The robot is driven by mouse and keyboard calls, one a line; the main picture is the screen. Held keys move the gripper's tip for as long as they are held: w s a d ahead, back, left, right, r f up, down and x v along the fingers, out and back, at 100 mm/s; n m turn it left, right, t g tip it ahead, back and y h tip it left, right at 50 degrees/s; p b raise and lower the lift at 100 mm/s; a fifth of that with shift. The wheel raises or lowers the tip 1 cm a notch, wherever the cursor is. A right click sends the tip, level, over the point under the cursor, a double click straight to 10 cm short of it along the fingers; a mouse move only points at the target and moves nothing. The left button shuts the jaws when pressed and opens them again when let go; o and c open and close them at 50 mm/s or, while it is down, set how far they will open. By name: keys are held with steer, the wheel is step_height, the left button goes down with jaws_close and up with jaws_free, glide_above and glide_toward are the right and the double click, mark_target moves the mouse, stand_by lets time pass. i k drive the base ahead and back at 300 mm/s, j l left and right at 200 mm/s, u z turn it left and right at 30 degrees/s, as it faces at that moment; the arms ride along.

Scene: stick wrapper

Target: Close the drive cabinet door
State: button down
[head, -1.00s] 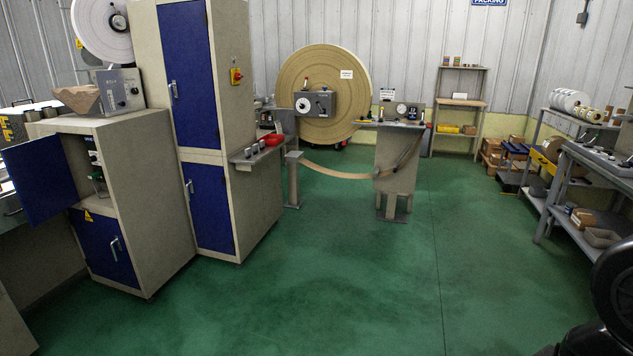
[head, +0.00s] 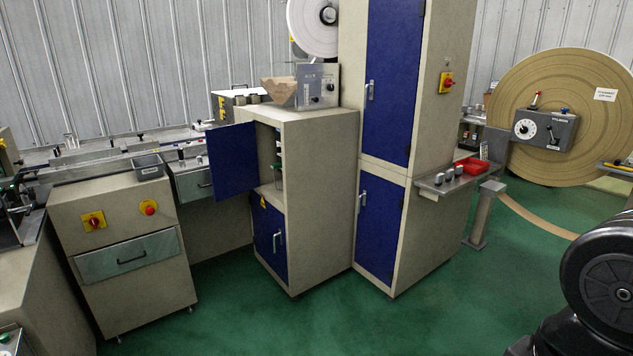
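The drive cabinet (head: 325,190) is a beige box in the middle of the head view. Its upper blue door (head: 232,160) stands open, swung out to the left, and the compartment (head: 268,150) behind it is partly visible. The lower blue door (head: 270,238) with a silver handle is shut. My gripper is not in view; only a black part of my arm (head: 612,285) shows at the lower right, well away from the cabinet.
A tall beige cabinet (head: 440,130) with shut blue doors adjoins on the right, with a small side shelf (head: 450,187) holding a red tray (head: 472,166). A beige machine (head: 135,215) stands at the left. Green floor (head: 240,325) is clear in front.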

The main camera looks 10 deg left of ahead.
mark_target(231, 149)
steer(key=i+j+u, duration=0.25)
steer(key=i+u, duration=0.15)
steer(key=i+j+u, duration=0.1)
steer(key=i+u, duration=0.65)
steer(key=i+l+u, duration=0.15)
steer(key=i+u, duration=0.25)
steer(key=i+z, duration=0.1)
steer(key=i, duration=0.4)
steer(key=i+z, duration=0.1)
steer(key=i, duration=0.45)
steer(key=i+j+z, duration=0.1)
steer(key=i, duration=0.4)
steer(key=i+j+z, duration=0.15)
steer(key=i, duration=0.4)
steer(key=i+j+z, duration=0.1)
steer(key=i, duration=0.4)
steer(key=j, duration=0.1)
